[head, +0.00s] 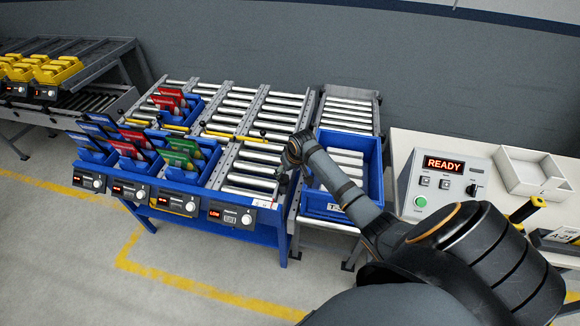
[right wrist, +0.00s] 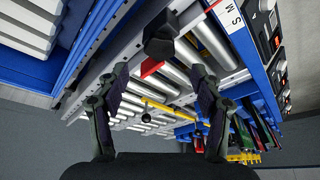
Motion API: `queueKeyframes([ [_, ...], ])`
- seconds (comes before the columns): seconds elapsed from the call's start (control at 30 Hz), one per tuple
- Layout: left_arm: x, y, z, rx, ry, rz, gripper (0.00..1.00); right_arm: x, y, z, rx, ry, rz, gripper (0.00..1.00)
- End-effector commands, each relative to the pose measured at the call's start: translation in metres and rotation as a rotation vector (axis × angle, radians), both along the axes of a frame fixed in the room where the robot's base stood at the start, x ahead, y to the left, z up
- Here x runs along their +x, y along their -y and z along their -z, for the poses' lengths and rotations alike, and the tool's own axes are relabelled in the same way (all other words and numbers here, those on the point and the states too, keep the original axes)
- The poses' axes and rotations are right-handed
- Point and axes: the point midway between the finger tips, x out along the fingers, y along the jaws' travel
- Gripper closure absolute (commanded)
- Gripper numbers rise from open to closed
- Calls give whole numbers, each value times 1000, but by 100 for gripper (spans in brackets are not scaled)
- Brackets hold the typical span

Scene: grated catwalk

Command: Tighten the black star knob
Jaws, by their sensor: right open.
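A black knob (right wrist: 160,35), which looks like the star knob, stands on the grey rail of the roller rack in the right wrist view. A small red piece (right wrist: 151,67) shows beside it. My right gripper (right wrist: 159,73) is open; its two fingers stand to either side below the knob in the picture, with nothing between their tips. The knob appears just beyond the fingertips, and I see no contact. In the head view my right arm reaches to the rack's right edge, and its wrist hides most of the gripper and the knob. My left gripper is not in view.
The roller rack (head: 235,122) has yellow bars and blue bins with coloured cards (head: 185,150). A blue tote (head: 330,207) stands close to the right of my wrist. A control box reading READY (head: 446,184) and a white tray (head: 530,172) are on the right table.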

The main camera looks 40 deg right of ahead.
Motion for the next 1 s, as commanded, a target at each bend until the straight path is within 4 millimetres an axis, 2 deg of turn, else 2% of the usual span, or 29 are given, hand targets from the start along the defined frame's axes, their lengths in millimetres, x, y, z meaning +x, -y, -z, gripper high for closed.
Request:
queueKeyframes([
  [0.13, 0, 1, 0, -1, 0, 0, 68, -12, 0, -29, -3, 2, -2, 34],
  [0.33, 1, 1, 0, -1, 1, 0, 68, -19, -2, -47, 0, 0, 0, 34],
  [0.87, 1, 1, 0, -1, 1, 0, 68, -20, -2, -48, 1, -1, 0, 34],
  [0.93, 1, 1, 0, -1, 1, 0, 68, -25, -8, -44, -2, -5, -10, 34],
  [1.0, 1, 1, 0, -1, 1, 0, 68, -41, -24, -34, -11, -19, -40, 34],
])
